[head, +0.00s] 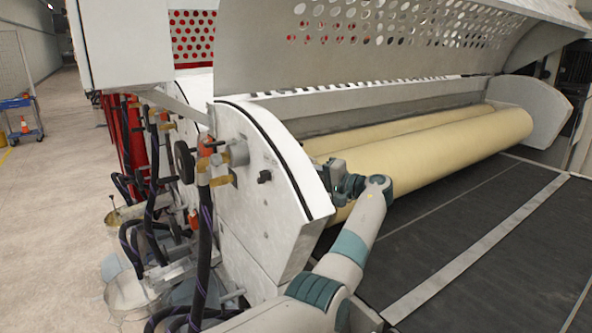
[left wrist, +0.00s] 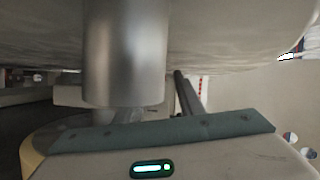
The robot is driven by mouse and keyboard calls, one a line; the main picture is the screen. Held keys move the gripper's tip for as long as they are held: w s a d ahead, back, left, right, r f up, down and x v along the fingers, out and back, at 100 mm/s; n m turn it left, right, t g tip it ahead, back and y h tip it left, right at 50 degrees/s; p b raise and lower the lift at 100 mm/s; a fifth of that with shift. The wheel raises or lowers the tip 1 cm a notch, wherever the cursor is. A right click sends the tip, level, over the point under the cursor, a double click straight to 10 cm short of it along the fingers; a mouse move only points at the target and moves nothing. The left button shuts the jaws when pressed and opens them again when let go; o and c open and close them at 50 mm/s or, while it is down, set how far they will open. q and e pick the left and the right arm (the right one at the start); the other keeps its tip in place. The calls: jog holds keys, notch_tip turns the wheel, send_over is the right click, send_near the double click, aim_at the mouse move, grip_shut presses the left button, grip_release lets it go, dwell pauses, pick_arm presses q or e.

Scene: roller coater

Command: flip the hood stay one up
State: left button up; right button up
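The hood (head: 370,65) of the roller coater is a grey perforated panel that slopes above the yellow rollers (head: 430,140). A thin grey strut (head: 178,106) runs by the top of the white left side plate (head: 262,190); I cannot tell if it is the hood stay. My left gripper (head: 337,174) is at the right edge of this plate, in front of the near roller. Its fingers are too small and dark to read. The left wrist view shows a close metal cylinder (left wrist: 125,55) and a dark rod (left wrist: 187,95) behind it; no fingertips are clear. My right gripper is out of view.
Hoses and valves (head: 165,190) crowd the outer left side of the machine. A dark flat bed (head: 470,235) lies right of my arm, in front of the rollers. Open floor (head: 50,200) lies at the far left, with a blue cart (head: 22,125).

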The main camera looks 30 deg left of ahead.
pick_arm(q)
jog(key=shift+a, duration=0.45)
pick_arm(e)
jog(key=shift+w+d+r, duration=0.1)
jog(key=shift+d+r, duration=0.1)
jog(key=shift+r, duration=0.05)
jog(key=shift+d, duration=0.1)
pick_arm(q)
jog(key=shift+c, duration=0.7)
grip_shut()
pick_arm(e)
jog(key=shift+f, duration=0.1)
